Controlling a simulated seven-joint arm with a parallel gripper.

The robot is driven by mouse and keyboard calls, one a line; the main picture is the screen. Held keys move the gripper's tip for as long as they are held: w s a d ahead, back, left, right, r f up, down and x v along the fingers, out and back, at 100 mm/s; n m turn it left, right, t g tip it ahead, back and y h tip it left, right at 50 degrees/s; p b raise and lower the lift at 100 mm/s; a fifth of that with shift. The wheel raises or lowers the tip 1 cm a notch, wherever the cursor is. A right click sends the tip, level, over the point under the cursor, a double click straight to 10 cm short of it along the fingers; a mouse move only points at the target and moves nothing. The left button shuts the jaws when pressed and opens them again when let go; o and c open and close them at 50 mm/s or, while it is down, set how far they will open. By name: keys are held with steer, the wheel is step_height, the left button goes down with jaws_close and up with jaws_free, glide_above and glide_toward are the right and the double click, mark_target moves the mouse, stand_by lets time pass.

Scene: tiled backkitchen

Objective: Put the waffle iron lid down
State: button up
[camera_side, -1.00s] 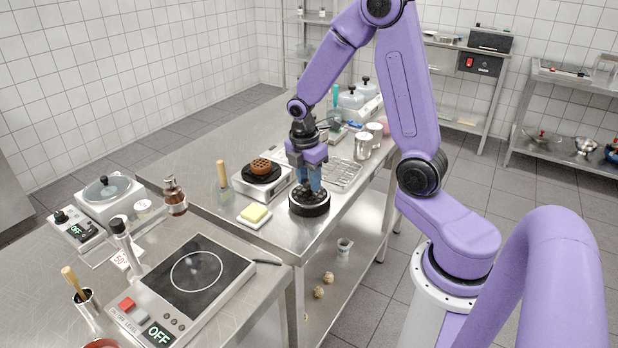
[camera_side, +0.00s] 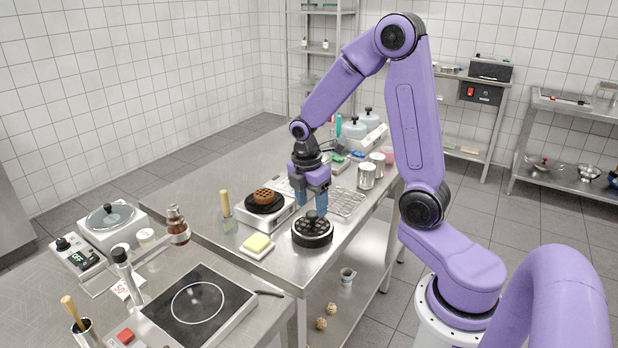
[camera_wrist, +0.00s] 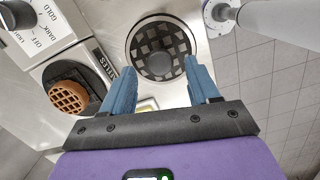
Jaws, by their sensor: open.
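The waffle iron lid (camera_side: 312,226) is a dark round plate with a grid pattern and a round knob in the middle. It lies level in a round, light-rimmed dark holder (camera_side: 313,241) near the right edge of the steel table. The wrist view shows the lid (camera_wrist: 178,40) from above with its knob clear. My gripper (camera_side: 314,211) is just above the lid, pointing down. Its blue fingers (camera_wrist: 158,68) are spread apart with nothing between them. The waffle iron (camera_side: 284,216) stands to the left, with a brown waffle (camera_side: 264,196) on its dark plate.
A butter block (camera_side: 257,242) on a white dish sits left of the lid. A hob (camera_side: 198,303) is at the front left. The table's right edge is close to the lid.

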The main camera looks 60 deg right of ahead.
mark_target(308, 216)
step_height(308, 216, up, 9)
steer(key=a, duration=0.1)
steer(key=s+a+m+y, duration=0.1)
steer(key=s+a, duration=0.8)
steer(key=a, duration=0.2)
steer(key=s+a+f+m, duration=0.1)
steer(key=s, duration=0.5)
steer(key=s+a+f+m, duration=0.1)
steer(key=s+a, duration=0.1)
steer(key=s, duration=0.4)
steer(key=shift+s+a+f+y, duration=0.2)
steer(key=shift+s+f+y, duration=0.2)
